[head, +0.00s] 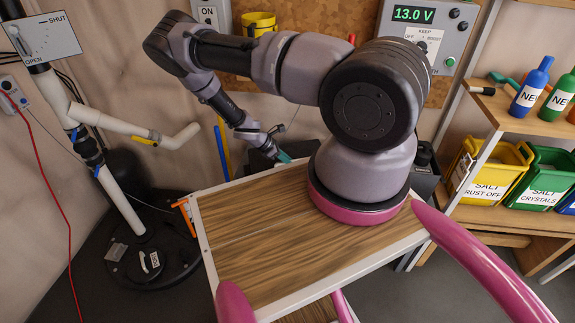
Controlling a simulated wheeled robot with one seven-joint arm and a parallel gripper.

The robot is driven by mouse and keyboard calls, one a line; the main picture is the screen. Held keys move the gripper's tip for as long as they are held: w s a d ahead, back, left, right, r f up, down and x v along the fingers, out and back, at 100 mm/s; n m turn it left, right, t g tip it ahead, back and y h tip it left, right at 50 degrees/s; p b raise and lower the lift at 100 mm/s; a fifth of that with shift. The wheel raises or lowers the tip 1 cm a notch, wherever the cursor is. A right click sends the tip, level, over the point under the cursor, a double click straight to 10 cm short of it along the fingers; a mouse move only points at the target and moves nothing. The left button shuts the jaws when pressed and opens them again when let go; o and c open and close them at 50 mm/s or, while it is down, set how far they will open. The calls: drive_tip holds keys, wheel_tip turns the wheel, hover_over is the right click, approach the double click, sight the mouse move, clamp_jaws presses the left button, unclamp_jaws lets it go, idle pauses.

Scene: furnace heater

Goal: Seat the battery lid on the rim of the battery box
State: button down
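My gripper (281,152) is small in the head view, reaching down just beyond the far edge of my wooden top. A teal piece shows at its tip; I cannot tell whether it is a finger or something held. A dark box-like shape (262,162) stands below and behind the gripper, mostly hidden by the top's edge and my arm; it may be the battery box. I cannot make out the battery lid or the box's rim. Whether the fingers are open or shut does not show.
A dark box (424,178) stands right of my arm's base. Shelves at right hold bottles (531,88) and a yellow salt bin (492,168). A panel (425,35) reads 13.0 V.

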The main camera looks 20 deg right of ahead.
drive_tip(key=shift+r, duration=3.5)
drive_tip(key=shift+f, duration=3.5)
drive_tip(key=c, duration=0.7)
unclamp_jaws()
drive_tip(key=shift+c, duration=0.2)
drive_tip(key=v, duration=1.1)
